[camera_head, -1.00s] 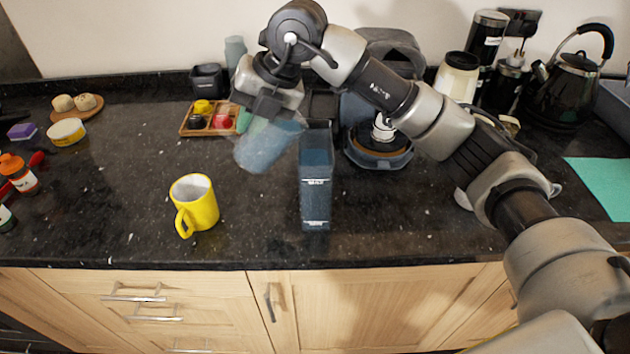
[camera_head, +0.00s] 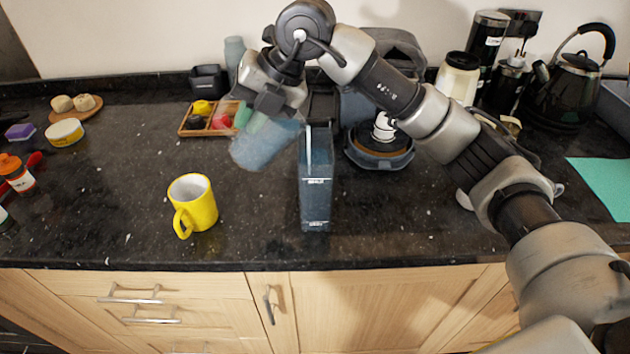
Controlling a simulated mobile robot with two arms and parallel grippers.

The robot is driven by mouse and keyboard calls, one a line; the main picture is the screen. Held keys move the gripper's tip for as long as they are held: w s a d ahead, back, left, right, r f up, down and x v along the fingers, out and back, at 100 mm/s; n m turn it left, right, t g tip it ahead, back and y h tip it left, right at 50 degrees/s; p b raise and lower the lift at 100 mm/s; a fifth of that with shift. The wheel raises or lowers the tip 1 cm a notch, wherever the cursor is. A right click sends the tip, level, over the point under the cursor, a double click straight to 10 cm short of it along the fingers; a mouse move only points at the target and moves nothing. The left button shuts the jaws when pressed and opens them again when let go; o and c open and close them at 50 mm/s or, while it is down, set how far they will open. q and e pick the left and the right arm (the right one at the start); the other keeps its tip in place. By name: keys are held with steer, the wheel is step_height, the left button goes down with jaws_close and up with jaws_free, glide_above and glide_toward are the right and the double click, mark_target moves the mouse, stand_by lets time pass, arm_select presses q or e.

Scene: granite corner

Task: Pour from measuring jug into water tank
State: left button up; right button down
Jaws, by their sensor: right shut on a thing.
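The measuring jug (camera_head: 262,144) is translucent and bluish. It hangs tilted in the air just left of the water tank, its mouth side towards the tank's top. My right gripper (camera_head: 272,102) is shut on the jug; the fingertips are partly hidden by the wrist. The water tank (camera_head: 316,195) is a tall, narrow, clear blue-grey box standing upright on the counter. A pale vertical streak shows at its top; I cannot tell for sure whether it is water. My left gripper is not in view.
A yellow mug (camera_head: 193,205) stands left of the tank near the counter's front edge. A wooden tray (camera_head: 188,128) lies behind the jug. A coffee machine (camera_head: 378,155) stands behind right, partly hidden by my arm.

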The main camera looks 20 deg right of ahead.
stand_by(0.4)
steer(key=shift+d+r+y+b, duration=0.1)
steer(key=shift+r+y+b, duration=0.15)
steer(key=shift+b, duration=0.3)
stand_by(0.5)
steer(key=shift+y+b, duration=0.25)
steer(key=shift+b, duration=0.1)
steer(key=shift+d+r, duration=0.1)
steer(key=shift+r, duration=0.05)
steer(key=shift+b, duration=0.3)
steer(key=shift+d+t+y, duration=0.1)
steer(key=shift+t+y, duration=0.2)
steer(key=shift+y, duration=0.1)
steer(key=shift+s+r+b, duration=0.1)
steer(key=shift+r+b, duration=0.1)
steer(key=shift+b, duration=0.25)
